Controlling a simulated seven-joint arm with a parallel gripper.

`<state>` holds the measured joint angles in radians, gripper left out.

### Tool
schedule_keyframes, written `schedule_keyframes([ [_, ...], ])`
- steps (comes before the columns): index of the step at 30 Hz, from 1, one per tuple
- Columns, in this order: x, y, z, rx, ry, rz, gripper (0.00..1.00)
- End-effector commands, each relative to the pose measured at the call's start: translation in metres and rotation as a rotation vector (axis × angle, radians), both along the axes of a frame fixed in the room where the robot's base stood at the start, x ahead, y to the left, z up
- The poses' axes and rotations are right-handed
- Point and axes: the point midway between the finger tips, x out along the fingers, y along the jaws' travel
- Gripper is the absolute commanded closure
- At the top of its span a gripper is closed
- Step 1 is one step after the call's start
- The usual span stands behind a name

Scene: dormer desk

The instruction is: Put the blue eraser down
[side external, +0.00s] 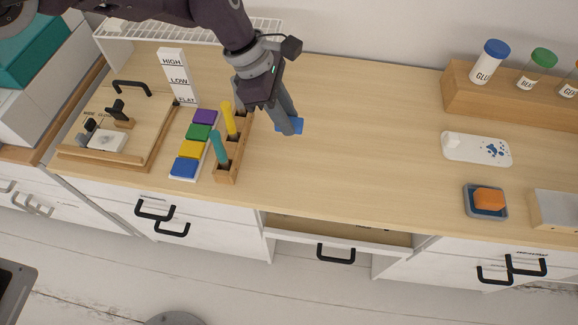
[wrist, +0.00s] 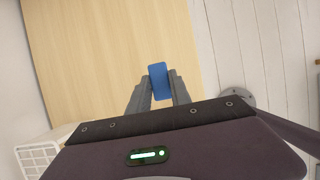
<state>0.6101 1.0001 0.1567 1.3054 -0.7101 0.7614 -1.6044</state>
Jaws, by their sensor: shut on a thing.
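The blue eraser (side external: 294,125) is between the fingers of my gripper (side external: 292,128) in the side view, over the desk just right of the wooden marker rack. In the wrist view the blue eraser (wrist: 158,80) sticks out beyond the fingertips of my gripper (wrist: 159,98), which are shut on it. The desk top (wrist: 115,55) lies beneath it. I cannot tell whether the eraser touches the desk or hangs a little above it.
The marker rack (side external: 228,163), with a yellow and a teal marker, stands close on the left, beside a strip of coloured blocks (side external: 190,168). A white tray (side external: 478,149) and an orange block on a blue dish (side external: 472,208) are at the right. The middle desk is clear. A drawer (side external: 335,236) is partly open in front.

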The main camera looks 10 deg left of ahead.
Motion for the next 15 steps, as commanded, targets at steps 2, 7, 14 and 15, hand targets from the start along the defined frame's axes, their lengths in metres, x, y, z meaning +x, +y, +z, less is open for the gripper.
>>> schedule_keyframes([
  [2, -0.001, 0.0, -0.022, 0.001, 0.005, 0.001, 1.0],
  [7, 0.0, 0.001, -0.056, 0.0, 0.001, 0.001, 1.0],
  [14, 0.0, 0.001, -0.109, 0.001, 0.001, 0.001, 1.0],
  [15, 0.0, 0.001, -0.115, 0.0, 0.002, 0.001, 1.0],
])
